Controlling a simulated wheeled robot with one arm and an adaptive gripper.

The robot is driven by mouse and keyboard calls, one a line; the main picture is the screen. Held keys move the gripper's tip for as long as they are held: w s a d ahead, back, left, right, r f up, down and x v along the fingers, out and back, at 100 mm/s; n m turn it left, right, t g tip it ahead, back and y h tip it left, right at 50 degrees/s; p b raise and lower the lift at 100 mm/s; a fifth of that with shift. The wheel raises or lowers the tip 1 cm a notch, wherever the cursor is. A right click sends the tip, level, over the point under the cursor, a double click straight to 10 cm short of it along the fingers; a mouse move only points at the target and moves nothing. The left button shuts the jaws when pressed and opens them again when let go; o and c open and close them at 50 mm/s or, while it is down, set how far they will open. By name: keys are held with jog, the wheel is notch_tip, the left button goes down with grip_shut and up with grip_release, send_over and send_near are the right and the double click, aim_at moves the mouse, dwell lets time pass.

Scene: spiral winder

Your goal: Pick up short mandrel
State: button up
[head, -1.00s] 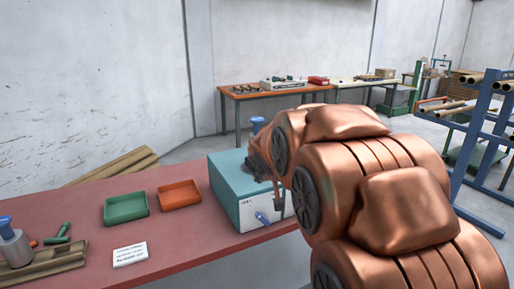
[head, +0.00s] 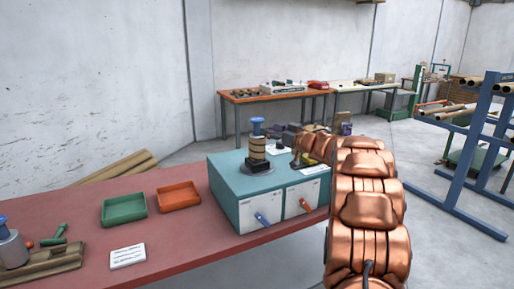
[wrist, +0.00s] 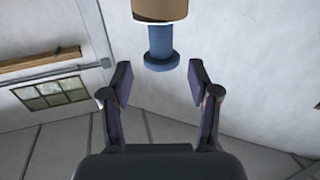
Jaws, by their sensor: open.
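A blue-topped mandrel with a tan wound body (head: 258,148) stands upright on the teal machine box (head: 222,188). A grey mandrel with a blue knob (head: 12,251) stands at the far left of the red bench. I cannot tell by label which is the short one. In the wrist view a blue flanged knob (wrist: 161,45) below a tan body (wrist: 160,9) shows ahead of my gripper (wrist: 160,81). My gripper is open and empty, with the knob beyond the fingertips. In the head view my arm's end is right of the standing mandrel, its fingers hard to make out.
A green tray (head: 124,210) and an orange tray (head: 179,197) lie on the red bench (head: 185,250), with a white card (head: 128,256). Blue and orange handles are on the box's front. A blue rack (head: 466,150) stands at the right.

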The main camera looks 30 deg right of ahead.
aim_at(257, 135)
jog(key=shift+w+a+f, duration=0.15)
jog(key=shift+w+a, duration=0.05)
jog(key=shift+w, duration=0.45)
jog(key=shift+f+p+x, duration=0.25)
jog(key=shift+p+x, duration=0.1)
jog(key=shift+x, duration=1.25)
jog(key=shift+f+p+x, duration=0.2)
jog(key=shift+p+x, duration=0.15)
jog(key=shift+x, duration=1.2)
jog(key=shift+c, duration=0.4)
grip_shut()
